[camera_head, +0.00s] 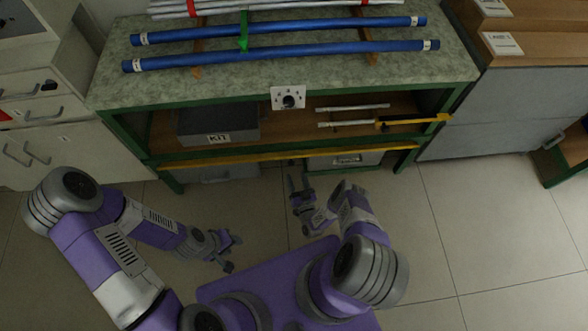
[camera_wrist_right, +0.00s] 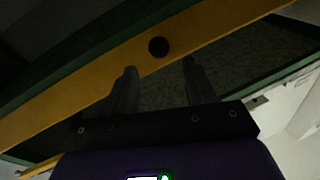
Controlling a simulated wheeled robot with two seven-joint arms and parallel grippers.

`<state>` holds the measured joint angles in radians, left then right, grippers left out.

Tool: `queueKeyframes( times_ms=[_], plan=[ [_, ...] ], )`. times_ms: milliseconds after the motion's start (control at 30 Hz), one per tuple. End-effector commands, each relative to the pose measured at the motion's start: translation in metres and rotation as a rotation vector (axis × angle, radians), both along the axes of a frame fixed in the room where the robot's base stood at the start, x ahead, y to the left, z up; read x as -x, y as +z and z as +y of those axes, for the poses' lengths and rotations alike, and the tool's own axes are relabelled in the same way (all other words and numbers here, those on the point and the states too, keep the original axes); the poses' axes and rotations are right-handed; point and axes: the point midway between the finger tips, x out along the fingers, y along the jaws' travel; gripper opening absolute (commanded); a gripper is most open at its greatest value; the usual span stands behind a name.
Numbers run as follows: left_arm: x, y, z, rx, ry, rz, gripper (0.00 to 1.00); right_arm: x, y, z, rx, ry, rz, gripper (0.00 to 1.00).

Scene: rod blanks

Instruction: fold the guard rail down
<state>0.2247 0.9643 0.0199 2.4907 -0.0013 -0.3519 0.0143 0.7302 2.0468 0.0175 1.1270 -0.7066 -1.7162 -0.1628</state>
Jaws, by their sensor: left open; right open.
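The guard rail, a long yellow bar (camera_head: 240,157), runs across the front of the green-framed bench, below its middle shelf. In the right wrist view the yellow bar (camera_wrist_right: 95,88) crosses diagonally, with a round black knob (camera_wrist_right: 158,47) on it. My right gripper (camera_head: 298,182) is open and empty just in front of the bench, near the middle of the rail. In its wrist view its two fingers (camera_wrist_right: 158,82) point toward the bar on either side of the knob; I cannot tell whether they touch it. My left gripper (camera_head: 234,252) is open and empty over the floor.
Blue rods (camera_head: 290,54) lie on the bench top (camera_head: 260,75). A dark KIT box (camera_head: 218,125) and thin rods (camera_head: 352,108) are on the shelf. A shorter yellow piece (camera_head: 415,121) sticks out at right. Cabinets flank the bench; floor in front is clear.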

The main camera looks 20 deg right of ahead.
Motion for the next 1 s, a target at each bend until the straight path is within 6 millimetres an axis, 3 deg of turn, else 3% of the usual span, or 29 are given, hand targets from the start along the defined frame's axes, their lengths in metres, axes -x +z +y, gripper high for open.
queueKeyframes(
  times_ms=[133, 400, 567, 800, 900, 1000],
  plan=[
    [0.0, 0.002, 0.0, 0.0, 0.0, 0.0, 0.43, 0.014, -0.002, 0.001, 0.0, 0.001, 0.0, 0.55],
    [0.0, 0.002, 0.0, 0.0, 0.0, 0.0, 0.43, 0.016, -0.002, 0.001, 0.0, 0.001, -0.001, 0.55],
    [0.0, 0.002, 0.0, 0.0, 0.0, 0.0, 0.43, 0.011, -0.002, 0.001, -0.005, 0.008, 0.023, 0.33],
    [0.0, 0.002, 0.0, 0.0, 0.0, 0.0, 0.43, -0.022, 0.003, 0.011, -0.08, 0.099, 0.337, 0.0],
    [0.0, 0.002, 0.0, 0.0, 0.0, 0.0, 0.43, -0.023, 0.012, 0.024, -0.127, 0.15, 0.532, 0.0],
    [0.0, 0.002, 0.0, 0.0, 0.0, 0.0, 0.43, -0.008, 0.027, 0.042, -0.176, 0.202, 0.741, 0.0]
  ],
)
